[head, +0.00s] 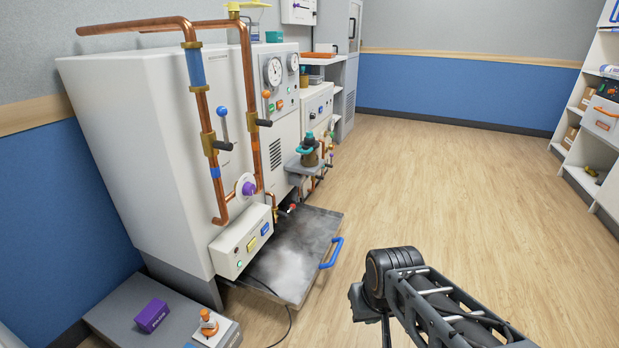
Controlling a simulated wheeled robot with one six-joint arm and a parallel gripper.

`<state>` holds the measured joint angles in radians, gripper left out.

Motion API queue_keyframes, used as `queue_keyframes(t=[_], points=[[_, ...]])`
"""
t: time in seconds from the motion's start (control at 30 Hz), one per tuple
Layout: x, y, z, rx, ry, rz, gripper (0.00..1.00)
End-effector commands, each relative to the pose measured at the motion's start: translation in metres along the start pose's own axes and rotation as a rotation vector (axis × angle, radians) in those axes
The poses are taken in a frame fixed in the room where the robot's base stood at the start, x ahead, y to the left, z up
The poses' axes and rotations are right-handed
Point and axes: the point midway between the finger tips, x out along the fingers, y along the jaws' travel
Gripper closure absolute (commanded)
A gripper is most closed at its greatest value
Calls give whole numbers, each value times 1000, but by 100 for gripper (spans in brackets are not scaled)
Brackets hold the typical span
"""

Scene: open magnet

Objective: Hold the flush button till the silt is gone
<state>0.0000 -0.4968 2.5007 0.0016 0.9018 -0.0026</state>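A purple block (152,316) with small white lettering, too small to read surely, sits on a low grey platform at the bottom left. I cannot tell which part is the flush button. A grey tray (322,226) with a blue handle sticks out below the machine, with a pale whitish patch (289,266) on it that may be silt. My dark arm shows at the bottom right, apart from all of these. My gripper is not visible.
Copper pipes (249,95) with valves and levers run along the white machine (135,150). An orange and white item (208,324) stands on the platform. A black cable lies on the floor by the tray. White shelves (594,125) stand at right. The wooden floor (450,180) between is clear.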

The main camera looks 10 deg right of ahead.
Motion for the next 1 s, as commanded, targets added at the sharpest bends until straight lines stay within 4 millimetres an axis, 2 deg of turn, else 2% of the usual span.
queue_keyframes(t=[0.87, 1.0], points=[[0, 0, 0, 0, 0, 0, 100], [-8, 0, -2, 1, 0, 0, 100]])
